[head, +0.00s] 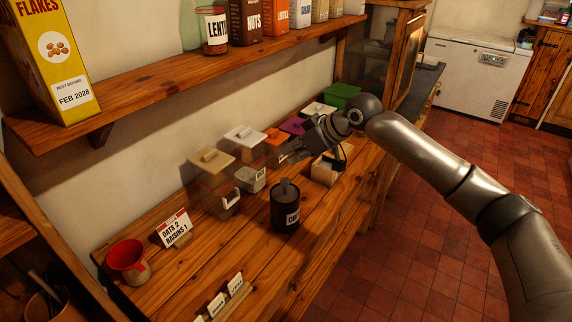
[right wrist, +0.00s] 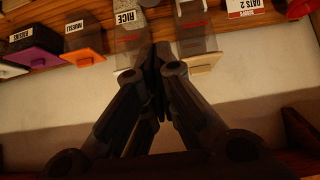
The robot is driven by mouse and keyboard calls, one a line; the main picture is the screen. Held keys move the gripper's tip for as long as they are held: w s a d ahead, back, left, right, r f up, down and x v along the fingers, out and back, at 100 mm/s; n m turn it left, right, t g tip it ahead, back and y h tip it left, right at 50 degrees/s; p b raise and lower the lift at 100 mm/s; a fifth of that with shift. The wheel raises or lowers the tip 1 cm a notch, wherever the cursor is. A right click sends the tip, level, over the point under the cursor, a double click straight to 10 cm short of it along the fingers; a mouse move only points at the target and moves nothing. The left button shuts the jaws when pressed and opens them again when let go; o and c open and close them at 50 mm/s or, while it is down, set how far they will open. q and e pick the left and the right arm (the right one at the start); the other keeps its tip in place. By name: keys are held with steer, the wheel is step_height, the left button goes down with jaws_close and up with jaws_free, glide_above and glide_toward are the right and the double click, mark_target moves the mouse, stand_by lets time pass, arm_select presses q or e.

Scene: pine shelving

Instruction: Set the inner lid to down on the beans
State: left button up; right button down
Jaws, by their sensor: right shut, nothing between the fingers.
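My right gripper (head: 284,158) is shut and empty, above the worktop beside the row of storage bins. It fills the middle of the right wrist view (right wrist: 163,58), fingers together. No label reading beans is legible. In the right wrist view, a clear bin labelled RICE (right wrist: 127,40) and one with a cream lid (right wrist: 203,64) show near the fingertips. I cannot tell an inner lid apart. My left gripper is out of view.
A dark canister (head: 285,208) stands in front of the bins. A shelf (head: 200,68) overhangs.

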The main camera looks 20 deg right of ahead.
mark_target(288, 188)
steer(key=p+x, duration=0.1)
steer(key=x, duration=0.2)
steer(key=shift+w+a+f, duration=0.1)
steer(key=shift+a+f, duration=0.05)
step_height(288, 188, down, 2)
steer(key=shift+f+p, duration=0.25)
steer(key=shift+p, duration=0.25)
steer(key=shift+f, duration=0.7)
step_height(288, 188, down, 6)
steer(key=b, duration=0.2)
steer(key=shift+f+b, duration=0.2)
steer(key=shift+b, duration=0.1)
steer(key=shift+f, duration=0.15)
steer(key=shift+s, duration=0.35)
